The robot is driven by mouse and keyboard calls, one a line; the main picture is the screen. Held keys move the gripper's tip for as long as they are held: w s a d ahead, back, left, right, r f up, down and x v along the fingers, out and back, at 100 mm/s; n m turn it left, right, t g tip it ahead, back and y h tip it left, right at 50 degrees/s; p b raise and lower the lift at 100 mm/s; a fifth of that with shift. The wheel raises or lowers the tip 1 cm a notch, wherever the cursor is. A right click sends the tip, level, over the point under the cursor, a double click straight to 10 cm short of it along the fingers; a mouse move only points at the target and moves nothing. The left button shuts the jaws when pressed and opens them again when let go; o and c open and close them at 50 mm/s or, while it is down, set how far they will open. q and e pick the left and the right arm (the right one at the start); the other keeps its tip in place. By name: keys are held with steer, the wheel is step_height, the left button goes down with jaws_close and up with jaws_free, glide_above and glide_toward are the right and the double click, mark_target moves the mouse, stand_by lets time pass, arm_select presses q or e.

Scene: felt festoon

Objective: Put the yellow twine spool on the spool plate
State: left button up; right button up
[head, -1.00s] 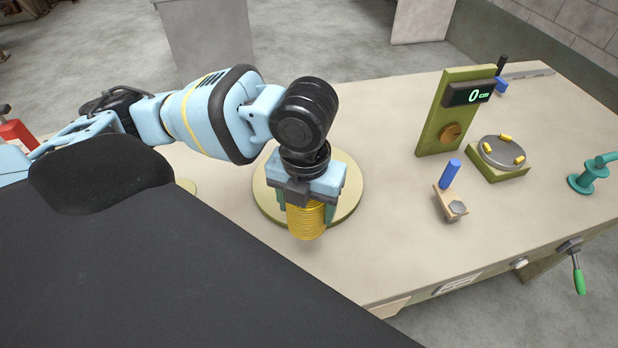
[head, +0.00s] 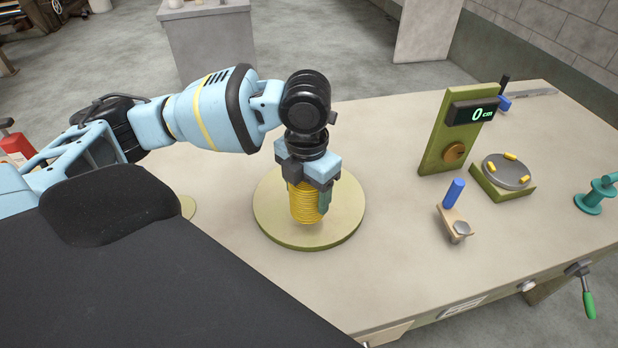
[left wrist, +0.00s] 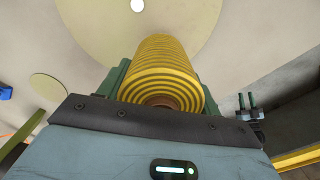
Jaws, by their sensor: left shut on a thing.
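The yellow twine spool (head: 304,203) is upright in my left gripper (head: 308,186), with the fingers on both sides of it. In the left wrist view the ribbed yellow spool (left wrist: 165,72) shows end-on between the green fingers. In the head view the spool is over the round olive spool plate (head: 340,222). I cannot tell for sure whether its lower end touches the plate. The plate also shows behind the spool in the left wrist view (left wrist: 95,25). My right gripper is not in view.
A green board with a display reading 0 cm (head: 458,130) stands right of the plate. Nearby are a round turntable with yellow pegs (head: 506,172), a blue-handled tool on a block (head: 454,208) and a teal fixture (head: 597,195). Bench space between plate and board is clear.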

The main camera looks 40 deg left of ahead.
arm_select(q)
steer(key=w+a, duration=0.1)
steer(key=w, duration=0.1)
steer(key=w+a, duration=0.1)
steer(key=w, duration=0.1)
steer(key=w+a+f, duration=0.1)
steer(key=w+a, duration=0.1)
steer(key=shift+w+a+f, duration=0.1)
steer(key=shift+f, duration=1.45)
steer(key=shift+f, duration=0.1)
steer(key=o, duration=1.2)
step_height(320, 180, up, 12)
